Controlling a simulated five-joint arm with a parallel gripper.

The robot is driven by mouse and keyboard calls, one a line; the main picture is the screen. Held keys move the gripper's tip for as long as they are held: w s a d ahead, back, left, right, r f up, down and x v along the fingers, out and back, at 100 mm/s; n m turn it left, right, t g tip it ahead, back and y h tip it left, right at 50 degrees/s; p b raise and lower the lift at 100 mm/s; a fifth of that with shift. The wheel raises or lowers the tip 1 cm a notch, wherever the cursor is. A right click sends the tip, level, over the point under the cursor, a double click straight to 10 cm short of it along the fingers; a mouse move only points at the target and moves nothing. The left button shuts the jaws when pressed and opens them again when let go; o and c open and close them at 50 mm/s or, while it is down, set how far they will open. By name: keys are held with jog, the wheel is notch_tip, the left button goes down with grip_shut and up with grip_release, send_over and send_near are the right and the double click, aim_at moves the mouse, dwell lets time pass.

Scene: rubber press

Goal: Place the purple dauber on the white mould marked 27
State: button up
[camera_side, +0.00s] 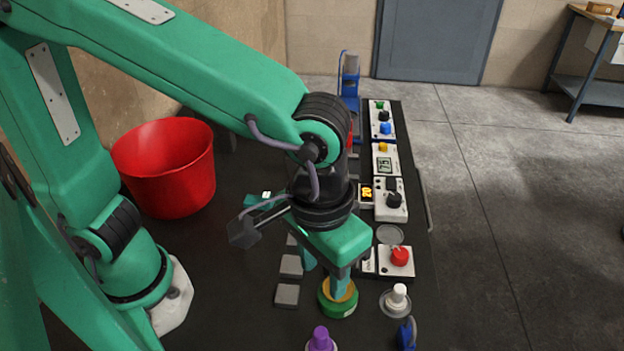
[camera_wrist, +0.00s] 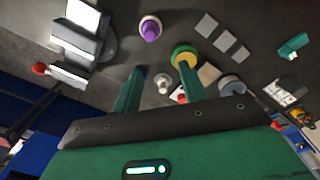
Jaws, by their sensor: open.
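The purple dauber (camera_side: 321,340) stands at the bottom edge of the side view, partly cut off. In the wrist view the purple dauber (camera_wrist: 150,30) is beyond my fingertips, with a white round part around it. My gripper (camera_side: 340,282) points down, its fingers open and empty, close to a green round piece with a yellow top (camera_side: 338,302). In the wrist view my gripper's fingers (camera_wrist: 162,70) are spread apart, the right one overlapping that green and yellow piece (camera_wrist: 184,54). I cannot make out a mould marked 27 in either view.
A white knob (camera_side: 397,296) on a grey disc stands right of my gripper, near a red knob (camera_side: 400,256) on a white box. Several grey squares (camera_side: 287,295) lie to the left. A red bucket (camera_side: 165,170) stands farther left. Control boxes line the table's right side.

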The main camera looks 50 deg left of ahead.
jog(key=w+a+r+t, duration=0.1)
jog(key=a+r+t, duration=0.1)
jog(key=a, duration=1.1)
jog(key=a+r+t, duration=0.2)
jog(key=a+t, duration=0.1)
jog(key=a, duration=1)
jog(key=shift+w+a+r, duration=0.3)
jog(key=shift+w+a, duration=0.05)
jog(key=shift+w, duration=0.05)
